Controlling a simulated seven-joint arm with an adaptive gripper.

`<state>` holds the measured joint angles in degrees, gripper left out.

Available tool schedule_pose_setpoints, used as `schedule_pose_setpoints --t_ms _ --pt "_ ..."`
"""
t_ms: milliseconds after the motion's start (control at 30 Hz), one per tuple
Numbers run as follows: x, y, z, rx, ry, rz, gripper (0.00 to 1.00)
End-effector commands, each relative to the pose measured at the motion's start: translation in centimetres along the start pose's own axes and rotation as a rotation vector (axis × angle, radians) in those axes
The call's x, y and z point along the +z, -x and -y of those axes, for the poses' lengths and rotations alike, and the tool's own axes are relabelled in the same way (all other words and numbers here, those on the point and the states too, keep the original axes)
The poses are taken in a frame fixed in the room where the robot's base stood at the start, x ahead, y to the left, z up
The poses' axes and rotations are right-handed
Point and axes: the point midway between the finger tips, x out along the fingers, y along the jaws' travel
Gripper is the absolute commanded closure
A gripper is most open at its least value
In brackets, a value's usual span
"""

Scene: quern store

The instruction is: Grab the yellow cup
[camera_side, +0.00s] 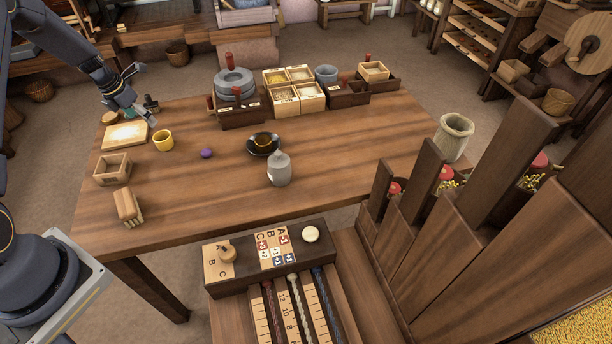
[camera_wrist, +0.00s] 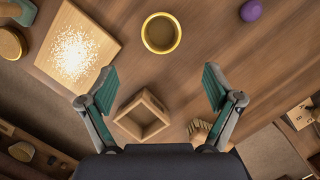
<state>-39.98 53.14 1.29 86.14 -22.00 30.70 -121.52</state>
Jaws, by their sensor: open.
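The yellow cup (camera_side: 163,140) stands upright on the wooden table at its left side in the side view. In the wrist view the yellow cup (camera_wrist: 161,33) shows from above at the top centre, with its open mouth up and looking empty. My gripper (camera_side: 150,119) is above the table, up and to the left of the cup in the side view. In the wrist view my gripper (camera_wrist: 154,88) has its two green-padded fingers spread wide with nothing between the pads. The cup lies beyond the fingertips there and is apart from them.
A board with white grains (camera_side: 126,134) lies left of the cup. A small wooden box (camera_side: 113,168) and a brush (camera_side: 128,206) are in front. A purple ball (camera_side: 206,153) sits to the right. A dark saucer (camera_side: 250,149) and a grey jar (camera_side: 279,170) stand mid-table.

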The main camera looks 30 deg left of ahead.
Motion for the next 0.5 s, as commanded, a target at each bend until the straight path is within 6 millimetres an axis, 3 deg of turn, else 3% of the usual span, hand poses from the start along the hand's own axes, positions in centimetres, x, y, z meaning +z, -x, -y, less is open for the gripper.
schedule_pose_setpoints --t_ms 200,500 --pt "0.0 -4.8 0.1 -0.002 0.0 -0.001 0.1" --pt "0.1 -7.5 0.1 -0.001 -0.001 0.0 0.1"
